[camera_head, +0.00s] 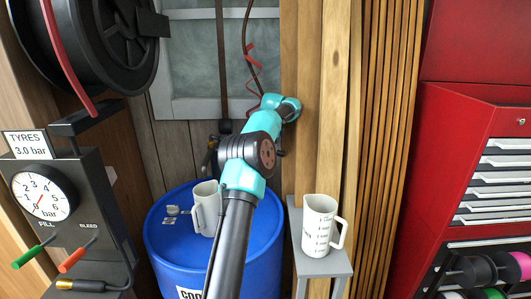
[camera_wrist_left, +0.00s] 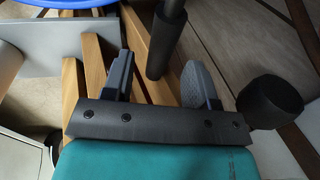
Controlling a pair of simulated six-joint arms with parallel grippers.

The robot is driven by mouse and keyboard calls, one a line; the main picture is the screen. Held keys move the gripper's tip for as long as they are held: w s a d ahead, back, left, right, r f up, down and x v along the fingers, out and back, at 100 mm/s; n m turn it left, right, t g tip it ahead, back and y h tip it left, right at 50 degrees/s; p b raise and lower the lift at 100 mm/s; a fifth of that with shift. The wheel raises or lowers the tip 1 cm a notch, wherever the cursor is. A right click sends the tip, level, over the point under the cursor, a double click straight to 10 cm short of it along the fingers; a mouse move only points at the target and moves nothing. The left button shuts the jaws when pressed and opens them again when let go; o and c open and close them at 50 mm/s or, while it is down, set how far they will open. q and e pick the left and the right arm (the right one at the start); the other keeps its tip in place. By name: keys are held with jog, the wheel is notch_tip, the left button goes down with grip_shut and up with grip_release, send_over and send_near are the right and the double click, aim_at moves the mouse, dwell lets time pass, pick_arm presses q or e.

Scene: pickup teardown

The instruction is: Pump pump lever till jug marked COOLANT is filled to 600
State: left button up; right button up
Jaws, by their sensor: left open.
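A pale jug (camera_head: 320,226) with graduation marks stands upright on a small grey stand (camera_head: 322,263); I cannot read a name or fill level. A second pale jug (camera_head: 205,208) stands on the blue drum (camera_head: 165,250), partly behind my arm; the drum's label begins "COO". Dark pump parts (camera_head: 210,158) show behind the drum, mostly hidden by my arm. In the left wrist view my left gripper (camera_wrist_left: 160,85) is open and empty. A black cylindrical grip (camera_wrist_left: 165,40), possibly the pump lever, lies beyond and between its fingers. My right gripper is not in view.
A tyre gauge unit (camera_head: 50,200) with green and orange levers stands at left, below a black hose reel (camera_head: 95,45). A red tool cabinet (camera_head: 470,150) fills the right. Another black round part (camera_wrist_left: 270,102) sits right of the fingers in the wrist view.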

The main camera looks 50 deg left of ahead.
pick_arm(q)
jog(key=shift+w+a+f, duration=0.15)
jog(key=shift+f, duration=0.85)
jog(key=shift+w+a+f, duration=0.1)
jog(key=shift+f, duration=0.85)
jog(key=shift+c, duration=0.3)
grip_shut()
